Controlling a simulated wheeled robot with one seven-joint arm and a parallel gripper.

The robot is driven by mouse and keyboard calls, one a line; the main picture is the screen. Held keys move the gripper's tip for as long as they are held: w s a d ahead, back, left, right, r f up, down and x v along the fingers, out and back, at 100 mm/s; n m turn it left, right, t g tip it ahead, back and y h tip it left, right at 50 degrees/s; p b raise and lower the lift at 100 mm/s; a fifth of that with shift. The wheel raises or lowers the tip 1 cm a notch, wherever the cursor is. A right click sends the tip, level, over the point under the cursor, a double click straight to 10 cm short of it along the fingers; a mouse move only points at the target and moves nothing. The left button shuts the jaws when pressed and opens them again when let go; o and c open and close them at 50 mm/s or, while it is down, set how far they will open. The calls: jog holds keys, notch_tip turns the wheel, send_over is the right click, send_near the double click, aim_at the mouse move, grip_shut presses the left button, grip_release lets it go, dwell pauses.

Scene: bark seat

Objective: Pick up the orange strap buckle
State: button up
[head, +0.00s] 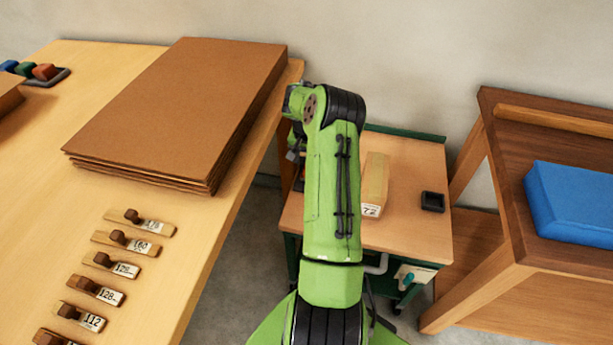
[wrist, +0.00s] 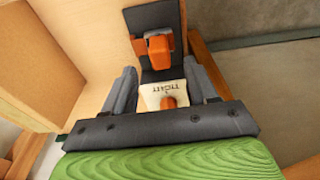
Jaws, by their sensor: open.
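An orange strap buckle (wrist: 159,46) sits on a dark strap (wrist: 150,18) in the wrist view, just ahead of my fingertips. Below it is a white label (wrist: 150,97) reading "TIGHT" upside down. A second orange piece (wrist: 168,102) shows by the label, between my fingers. I cannot tell whether it joins the buckle. My gripper (wrist: 160,70) is open, with one dark finger on each side of the label, and nothing is gripped. In the head view my green arm hides most of this spot, and only a sliver of orange (head: 299,172) shows at its left edge.
A small wooden bench (head: 420,240) carries a wooden block (head: 375,180) and a black square tray (head: 433,202). A table with stacked brown boards (head: 185,105) and several labelled blocks is at left. A brown stand (head: 505,150) with a blue block (head: 572,203) is at right.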

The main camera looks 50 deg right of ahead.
jog(key=f, duration=0.1)
jog(key=f+b, duration=0.1)
jog(key=f, duration=0.1)
jog(key=f+b, duration=0.1)
jog(key=f, duration=0.1)
jog(key=shift+w+d+f, duration=0.1)
jog(key=shift+w+d, duration=0.05)
jog(key=shift+d, duration=0.15)
jog(key=shift+c, duration=0.3)
jog(key=shift+r, duration=0.2)
grip_shut()
notch_tip(320, 180, up, 10)
jog(key=p, duration=0.3)
